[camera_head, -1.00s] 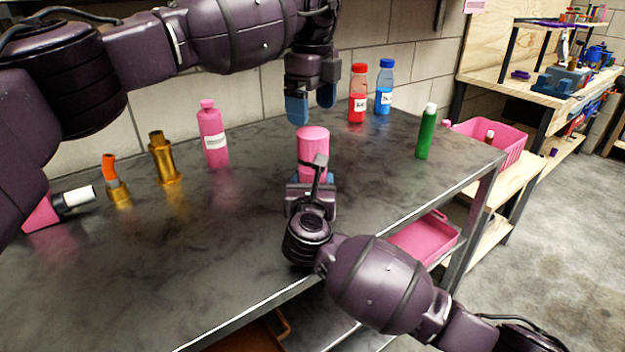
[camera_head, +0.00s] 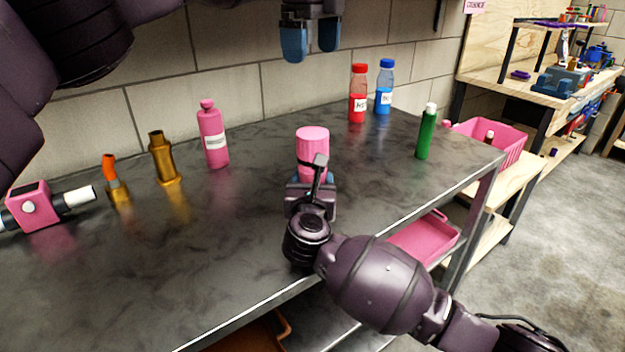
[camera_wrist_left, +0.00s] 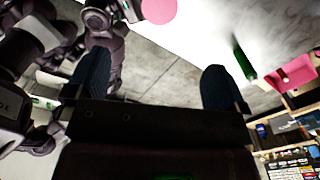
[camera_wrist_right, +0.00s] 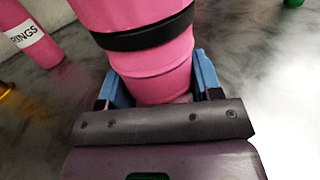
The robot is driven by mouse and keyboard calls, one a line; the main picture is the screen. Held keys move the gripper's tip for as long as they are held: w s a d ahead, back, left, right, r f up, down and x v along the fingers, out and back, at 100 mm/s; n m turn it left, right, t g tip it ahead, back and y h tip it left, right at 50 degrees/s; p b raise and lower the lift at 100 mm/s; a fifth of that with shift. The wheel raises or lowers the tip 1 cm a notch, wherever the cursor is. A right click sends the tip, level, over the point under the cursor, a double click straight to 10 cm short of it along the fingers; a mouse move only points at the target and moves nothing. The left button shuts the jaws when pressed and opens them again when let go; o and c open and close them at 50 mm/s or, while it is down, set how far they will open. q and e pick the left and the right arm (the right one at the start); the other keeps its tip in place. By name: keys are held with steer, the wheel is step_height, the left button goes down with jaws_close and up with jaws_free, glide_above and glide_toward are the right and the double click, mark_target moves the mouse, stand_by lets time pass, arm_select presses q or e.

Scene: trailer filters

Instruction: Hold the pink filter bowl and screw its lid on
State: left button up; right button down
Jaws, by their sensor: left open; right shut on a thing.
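The pink filter bowl (camera_head: 313,168) stands upright on the dark bench with its pink lid (camera_head: 312,136) on top. A dark ring shows around it where the parts meet, seen closely in the right wrist view (camera_wrist_right: 150,38). My right gripper (camera_head: 312,183) is shut on the lower part of the bowl, its blue fingers on either side (camera_wrist_right: 163,80). My left gripper (camera_head: 310,42) is open and empty, well above the bowl. In the left wrist view its fingers (camera_wrist_left: 147,85) are spread with nothing between them, and the pink lid's round top (camera_wrist_left: 159,10) shows beyond them.
A pink bottle (camera_head: 213,135), brass fittings (camera_head: 164,160) and a pink block with pipe ends (camera_head: 40,208) stand to the left. Red (camera_head: 358,95) and blue (camera_head: 384,90) bottles stand behind; a green bottle (camera_head: 426,133) stands right. Bench front is clear.

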arm_select(q)
steer(key=shift+r, duration=0.75)
arm_select(e)
steer(key=shift+c, duration=1)
jaws_free()
steer(key=shift+s+a, duration=0.1)
steer(key=shift+s, duration=0.4)
steer(key=s, duration=0.2)
steer(key=s+p, duration=0.1)
steer(key=s, duration=0.2)
steer(key=s+p, duration=0.1)
steer(key=s, duration=0.2)
steer(key=shift+a+r, duration=0.15)
steer(key=shift+a, duration=0.1)
arm_select(q)
step_height(320, 180, up, 8)
steer(key=s+t, duration=0.1)
steer(key=s, duration=0.1)
steer(key=shift+s+f, duration=0.15)
steer(key=shift+s, duration=0.1)
arm_select(e)
steer(key=shift+s, duration=0.9)
